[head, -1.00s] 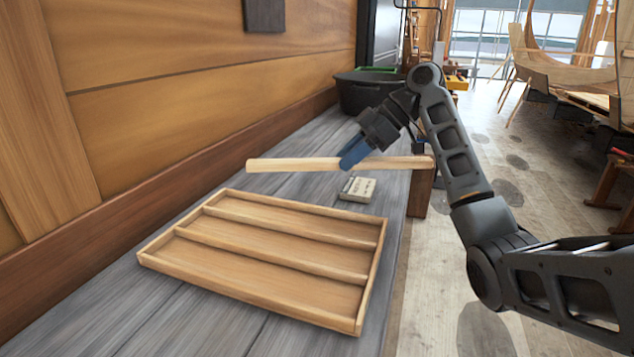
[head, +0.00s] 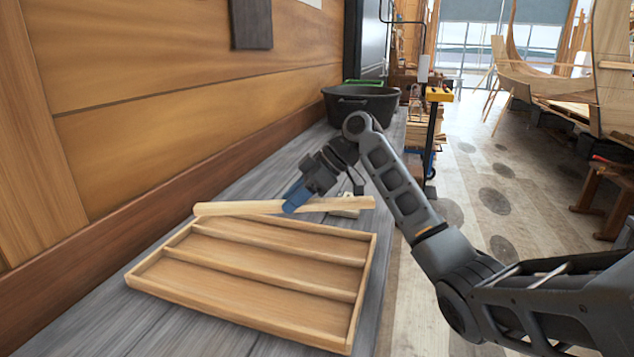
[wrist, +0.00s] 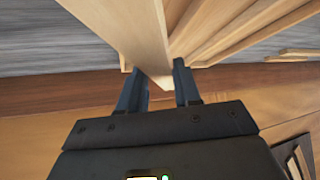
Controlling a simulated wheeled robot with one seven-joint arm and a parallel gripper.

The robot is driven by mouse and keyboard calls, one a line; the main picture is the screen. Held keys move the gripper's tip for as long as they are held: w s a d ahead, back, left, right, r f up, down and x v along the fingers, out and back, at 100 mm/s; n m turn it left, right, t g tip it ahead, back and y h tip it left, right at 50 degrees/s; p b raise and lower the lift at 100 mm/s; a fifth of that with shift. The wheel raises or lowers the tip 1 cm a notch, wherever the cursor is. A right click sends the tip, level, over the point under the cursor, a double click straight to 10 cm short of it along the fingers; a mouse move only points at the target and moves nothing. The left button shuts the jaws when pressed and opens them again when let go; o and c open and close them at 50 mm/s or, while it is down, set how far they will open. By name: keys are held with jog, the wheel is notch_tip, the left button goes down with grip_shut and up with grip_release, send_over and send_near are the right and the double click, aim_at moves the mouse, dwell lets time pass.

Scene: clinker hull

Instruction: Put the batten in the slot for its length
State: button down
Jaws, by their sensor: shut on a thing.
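My gripper (head: 292,203) is shut on a long pale wooden batten (head: 238,208) near its middle. The batten runs left to right just above or beyond the tray's far edge; its exact height is unclear. The wooden tray (head: 236,317) lies on the grey planks, with two dividers making three long slots of differing width. No batten shows in them. In the wrist view, the batten (wrist: 122,25) passes between the fingers (wrist: 160,82), and the tray's dividers (wrist: 225,25) show beside it.
A small pale block (head: 347,206) sits beyond the batten, partly hidden. A black tub (head: 360,106) stands farther back on the planks. A wooden wall (head: 180,130) bounds the left side. Bare planks (head: 85,325) lie at the tray's near left.

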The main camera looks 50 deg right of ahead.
aim_at(309, 201)
jog(key=f, duration=0.1)
jog(key=w+a+f, duration=0.1)
jog(key=f, duration=0.1)
jog(key=shift+w+a+f+p, duration=0.1)
jog(key=shift+w+f+p, duration=0.15)
jog(key=shift+p, duration=0.15)
jog(key=shift+f, duration=0.65)
jog(key=c, duration=0.8)
grip_release()
jog(key=shift+f, duration=0.1)
jog(key=shift+s+f, duration=0.1)
jog(key=shift+f, duration=0.1)
jog(key=b+v, duration=0.1)
jog(key=v, duration=0.7)
jog(key=shift+w+a+r, duration=0.15)
jog(key=shift+w+r, duration=0.05)
